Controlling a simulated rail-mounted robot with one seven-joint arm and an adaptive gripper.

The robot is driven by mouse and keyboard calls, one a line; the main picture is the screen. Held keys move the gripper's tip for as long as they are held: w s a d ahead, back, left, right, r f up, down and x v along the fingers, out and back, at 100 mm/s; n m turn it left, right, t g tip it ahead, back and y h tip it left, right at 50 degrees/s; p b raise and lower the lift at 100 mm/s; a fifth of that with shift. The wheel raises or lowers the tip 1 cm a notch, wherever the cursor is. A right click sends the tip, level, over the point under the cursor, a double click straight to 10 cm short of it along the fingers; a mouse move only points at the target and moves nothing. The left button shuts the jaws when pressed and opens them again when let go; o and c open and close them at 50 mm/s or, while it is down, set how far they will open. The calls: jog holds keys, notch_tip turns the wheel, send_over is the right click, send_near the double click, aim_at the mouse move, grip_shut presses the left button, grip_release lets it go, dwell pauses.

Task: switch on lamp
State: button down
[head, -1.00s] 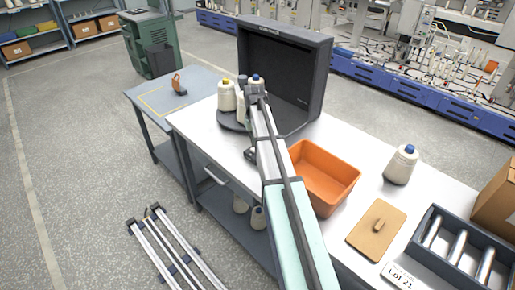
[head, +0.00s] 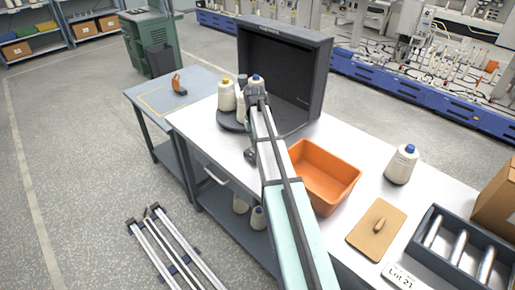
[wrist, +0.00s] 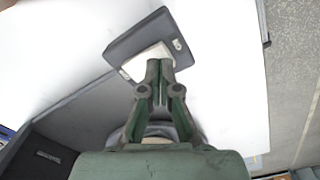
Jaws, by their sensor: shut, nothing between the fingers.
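A dark booth (head: 285,70) stands open at the back of the white table, and its inside looks dark. I cannot make out a lamp in it. In the wrist view, a dark grey plate (wrist: 126,46) carries a pale block (wrist: 140,66) that looks like a switch rocker, with a small light oval at each end. My gripper (wrist: 160,66) is shut and empty, its tips overlapping the pale block in the picture. I cannot tell whether they touch it. In the head view my arm reaches toward the booth's front and the fingertips are hidden.
Several thread cones, one yellow-tipped (head: 227,96), stand on a dark round base (head: 230,124) beside my arm. An orange bin (head: 340,195), a brown board (head: 366,240), a blue-tipped cone (head: 402,165) and a grey roller tray (head: 426,224) lie to the right.

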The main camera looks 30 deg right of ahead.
jog(key=shift+f+b, duration=0.3)
jog(key=shift+f, duration=0.55)
dwell(0.3)
jog(key=shift+r, duration=0.1)
jog(key=shift+r+p, duration=2.1)
jog(key=shift+r, duration=1.4)
jog(key=shift+f, duration=0.1)
